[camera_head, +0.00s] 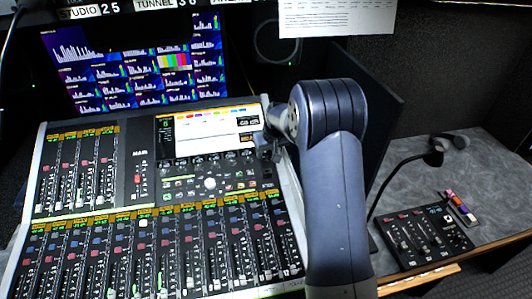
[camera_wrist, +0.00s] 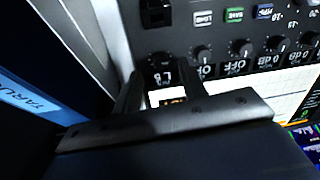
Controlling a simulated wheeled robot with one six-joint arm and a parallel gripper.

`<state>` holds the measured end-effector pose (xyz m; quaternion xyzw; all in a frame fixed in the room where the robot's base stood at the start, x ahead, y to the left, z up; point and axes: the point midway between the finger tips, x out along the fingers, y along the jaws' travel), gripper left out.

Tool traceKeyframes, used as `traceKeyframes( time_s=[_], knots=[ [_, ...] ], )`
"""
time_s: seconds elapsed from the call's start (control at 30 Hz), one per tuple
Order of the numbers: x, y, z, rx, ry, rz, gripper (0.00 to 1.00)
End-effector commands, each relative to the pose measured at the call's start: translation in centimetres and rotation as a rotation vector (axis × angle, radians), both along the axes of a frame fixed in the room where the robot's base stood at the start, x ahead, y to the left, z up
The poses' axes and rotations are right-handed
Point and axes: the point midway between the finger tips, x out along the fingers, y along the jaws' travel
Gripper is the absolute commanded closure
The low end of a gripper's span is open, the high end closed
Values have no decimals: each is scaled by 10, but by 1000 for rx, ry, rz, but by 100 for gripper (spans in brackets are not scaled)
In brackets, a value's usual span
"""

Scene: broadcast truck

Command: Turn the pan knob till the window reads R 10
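The mixing console (camera_head: 140,205) has a bright screen (camera_head: 205,132) at its upper right. My gripper (camera_head: 266,146) is over the right edge of that screen and hides what lies behind it. In the wrist view, which looks upside down, my gripper (camera_wrist: 158,72) has its two fingers apart. The pan knob (camera_wrist: 163,57) is at the end of the row, by the fingertips; I cannot tell whether they touch it. The small window (camera_wrist: 163,77) by this knob appears to read L 8. It is partly framed by the fingers.
More knobs (camera_wrist: 203,52) with windows reading OFF and dB values run along the row, close beside the fingers. Coloured buttons (camera_wrist: 238,18) lie beyond them. A small control box (camera_head: 425,237) and a gooseneck microphone (camera_head: 434,157) are on the desk at right.

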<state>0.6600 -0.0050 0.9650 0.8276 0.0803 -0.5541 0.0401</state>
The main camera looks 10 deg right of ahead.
Motion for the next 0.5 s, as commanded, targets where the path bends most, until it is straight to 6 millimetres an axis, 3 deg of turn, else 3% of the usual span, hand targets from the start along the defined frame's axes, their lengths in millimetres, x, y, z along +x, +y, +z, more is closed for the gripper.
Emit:
traceKeyframes(
  time_s=[0.2,0.5],
  knots=[
    [8,2,-21,0,2,-1,60],
    [11,3,-27,0,0,0,60]
  ],
)
